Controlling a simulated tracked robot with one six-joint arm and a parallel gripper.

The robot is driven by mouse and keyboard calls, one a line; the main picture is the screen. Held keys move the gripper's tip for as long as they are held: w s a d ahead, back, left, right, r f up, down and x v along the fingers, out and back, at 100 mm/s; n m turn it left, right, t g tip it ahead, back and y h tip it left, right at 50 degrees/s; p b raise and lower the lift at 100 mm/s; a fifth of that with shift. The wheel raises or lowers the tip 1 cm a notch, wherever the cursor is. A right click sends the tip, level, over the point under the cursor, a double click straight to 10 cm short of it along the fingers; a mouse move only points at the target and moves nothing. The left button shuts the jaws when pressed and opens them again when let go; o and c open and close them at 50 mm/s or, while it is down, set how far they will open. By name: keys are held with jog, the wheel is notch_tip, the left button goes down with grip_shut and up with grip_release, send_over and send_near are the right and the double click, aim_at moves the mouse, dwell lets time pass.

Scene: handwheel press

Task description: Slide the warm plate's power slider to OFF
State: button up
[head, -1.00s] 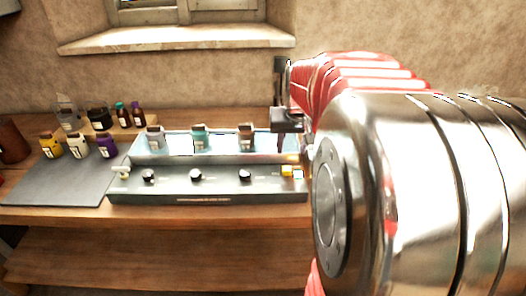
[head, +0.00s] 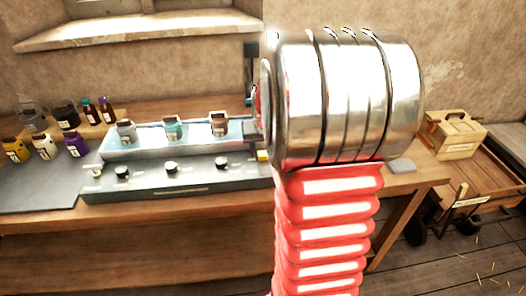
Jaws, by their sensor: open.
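The warm plate (head: 180,185) is a long dark grey unit on the wooden bench, with a pale blue raised tray at its back. A yellow piece (head: 263,156) at the right end of its front panel looks like the power slider; which end it stands at is too small to tell. My gripper (head: 251,130) shows only as dark parts at the plate's right end, just above the yellow piece. It is open, with no held object visible. My arm hides most of it, and whether it touches the plate cannot be told.
Three jars (head: 172,130) stand in the tray, and black knobs (head: 171,167) line the panel. Several bottles (head: 45,146) stand at left by a dark mat (head: 40,188). A grey pad (head: 402,166) lies right of my arm. A wooden box (head: 455,135) stands further right.

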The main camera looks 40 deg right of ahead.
jog(key=shift+x, duration=0.8)
grip_shut()
